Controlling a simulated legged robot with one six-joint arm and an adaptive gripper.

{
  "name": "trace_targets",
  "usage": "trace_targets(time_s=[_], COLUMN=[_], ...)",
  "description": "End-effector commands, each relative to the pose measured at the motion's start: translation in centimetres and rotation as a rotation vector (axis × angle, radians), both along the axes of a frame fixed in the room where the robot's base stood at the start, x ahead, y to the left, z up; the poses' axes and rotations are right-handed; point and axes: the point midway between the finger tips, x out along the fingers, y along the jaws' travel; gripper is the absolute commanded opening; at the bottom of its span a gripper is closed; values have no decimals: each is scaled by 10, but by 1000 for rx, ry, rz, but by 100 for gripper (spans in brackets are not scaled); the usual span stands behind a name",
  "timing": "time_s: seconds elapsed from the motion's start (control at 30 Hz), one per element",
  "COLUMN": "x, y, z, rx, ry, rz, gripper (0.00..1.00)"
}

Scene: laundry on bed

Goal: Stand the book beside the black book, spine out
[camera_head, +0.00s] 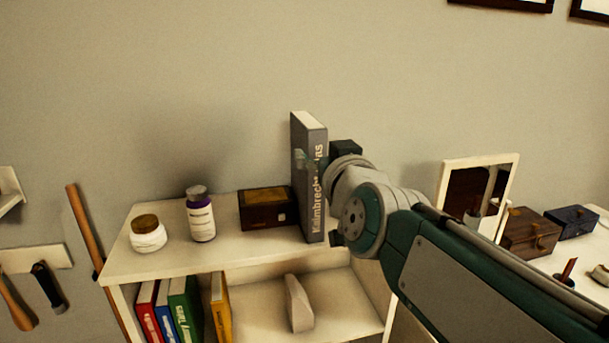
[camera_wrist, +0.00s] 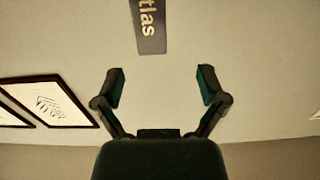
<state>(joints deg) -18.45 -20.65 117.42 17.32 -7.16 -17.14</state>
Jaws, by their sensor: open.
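A tall grey book (camera_head: 314,190) stands upright on top of the white shelf unit, its lettered spine facing out. The end of that lettering shows on the book (camera_wrist: 150,28) at the top of the wrist view. My gripper (camera_wrist: 162,84) is open and empty, its fingers spread wide with the book beyond them, slightly left of centre. In the head view my gripper (camera_head: 320,160) overlaps the upper part of the book; I cannot tell whether it touches. I cannot pick out a black book; the dark space between the green and yellow books is unclear.
A white jar (camera_head: 148,236), a purple bottle (camera_head: 201,218) and a dark wooden box (camera_head: 266,210) stand left of the grey book. Below are red (camera_head: 148,312), blue (camera_head: 165,314), green (camera_head: 186,310) and yellow (camera_head: 221,308) books, a pale bookend (camera_head: 299,304) and free shelf space.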

Motion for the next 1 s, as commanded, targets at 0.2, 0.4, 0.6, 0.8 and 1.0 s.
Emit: trace_targets(time_s=[0.2, 0.4, 0.6, 0.8, 1.0], x=[29, 50, 66, 95, 105], y=[8, 14, 15, 20, 23], z=[-1, -1, -1, -1, 0], rx=[-2, -2, -2, -2, -1], ry=[2, 2, 1, 2, 1], rz=[-1, -1, -2, -1, -1], gripper=[91, 91, 91, 91, 91])
